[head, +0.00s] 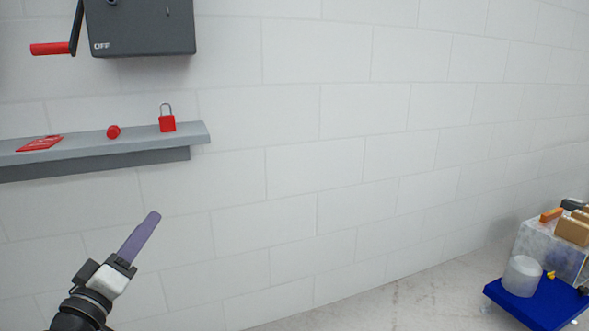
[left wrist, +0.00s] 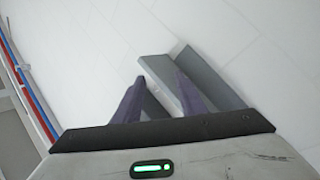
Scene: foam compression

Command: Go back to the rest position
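My left gripper (head: 152,217) comes in at the lower left of the head view, in front of the white wall and below the grey shelf. Its purple fingers overlap there and look like one. In the left wrist view the two fingers of my left gripper (left wrist: 161,76) stand apart with nothing held between them, and a grey shelf-like piece (left wrist: 215,90) shows beyond them. My right gripper is in neither view.
The grey shelf (head: 150,139) carries a red padlock (head: 167,124), a small red round item (head: 113,132) and a red tag (head: 40,143). A grey switch box (head: 140,25) with a red handle (head: 50,49) hangs above. A loaded blue platform (head: 520,305) stands lower right.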

